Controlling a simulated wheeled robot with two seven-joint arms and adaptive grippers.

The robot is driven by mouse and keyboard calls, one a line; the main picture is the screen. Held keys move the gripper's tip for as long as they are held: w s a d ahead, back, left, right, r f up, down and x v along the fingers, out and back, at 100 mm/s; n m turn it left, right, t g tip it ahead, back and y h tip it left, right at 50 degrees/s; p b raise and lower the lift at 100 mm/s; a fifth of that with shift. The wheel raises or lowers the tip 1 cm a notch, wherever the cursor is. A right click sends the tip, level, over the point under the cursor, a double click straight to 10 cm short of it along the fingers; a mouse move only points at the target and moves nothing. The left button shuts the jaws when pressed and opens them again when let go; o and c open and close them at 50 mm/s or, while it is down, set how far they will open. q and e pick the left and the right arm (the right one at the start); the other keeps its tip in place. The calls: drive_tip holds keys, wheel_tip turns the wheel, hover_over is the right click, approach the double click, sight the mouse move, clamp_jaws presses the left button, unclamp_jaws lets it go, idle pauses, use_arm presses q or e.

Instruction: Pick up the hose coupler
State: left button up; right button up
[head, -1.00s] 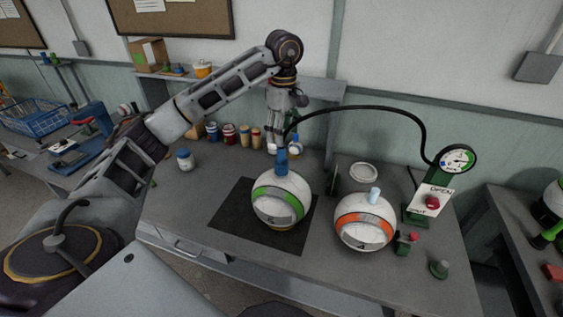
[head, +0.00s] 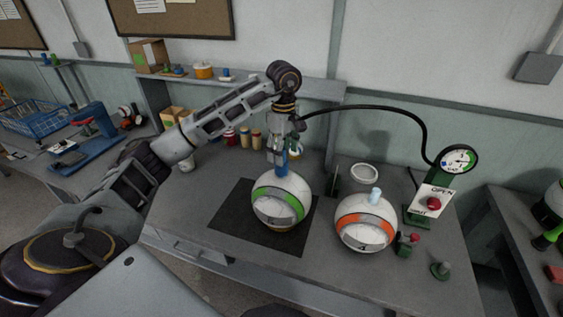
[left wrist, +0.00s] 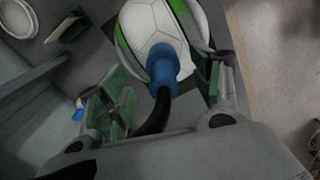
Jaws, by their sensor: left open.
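The blue hose coupler (head: 281,163) stands on top of the white ball with green stripes (head: 281,205), at the end of a black hose (head: 385,107). My left gripper (head: 279,153) points down over the coupler in the head view. In the left wrist view the coupler (left wrist: 163,68) shows between the open green-padded fingers of the left gripper (left wrist: 161,84). Space shows between the coupler and the finger pads. The hose runs toward the gripper's base there. My right gripper is out of view.
A ball with orange stripes (head: 365,222) stands to the right. A white ring (head: 364,173) lies behind. The dark mat (head: 232,212) is clear at the left.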

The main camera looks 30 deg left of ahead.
use_arm(q)
drive_tip(key=shift+f, duration=0.35)
drive_tip(key=shift+s+a+f+p, duration=0.1)
drive_tip(key=shift+f+p, duration=0.2)
drive_tip(key=shift+f, duration=0.55)
drive_tip(key=shift+s+a+f+p, duration=0.1)
drive_tip(key=shift+f+p, duration=0.2)
drive_tip(key=shift+f, duration=1.45)
drive_tip(key=c, duration=1.1)
